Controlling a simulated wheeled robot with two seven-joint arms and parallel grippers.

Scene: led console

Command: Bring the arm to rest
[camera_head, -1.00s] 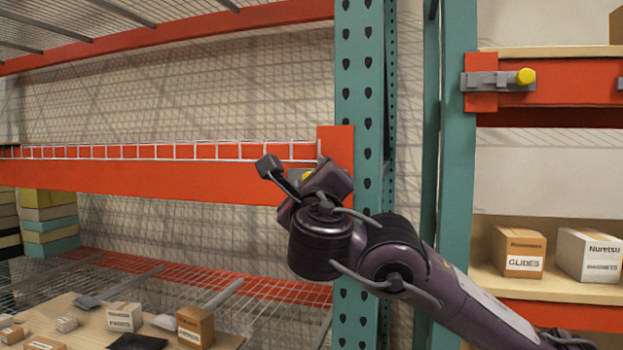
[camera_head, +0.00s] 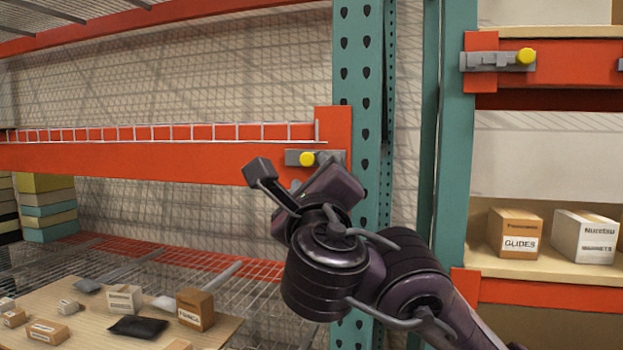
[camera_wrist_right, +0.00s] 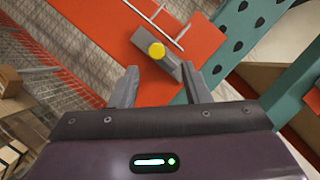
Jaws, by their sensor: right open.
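My right arm comes in from the lower right in the head view. I see nothing held between the fingers. My left gripper is not in view.
The orange beam (camera_head: 150,163) and teal upright (camera_head: 358,80) stand close behind the arm. A wooden board (camera_head: 75,300) with several small boxes lies lower left. A second yellow knob (camera_head: 525,56) and two boxes, one reading GLIDES (camera_head: 515,233), are at right.

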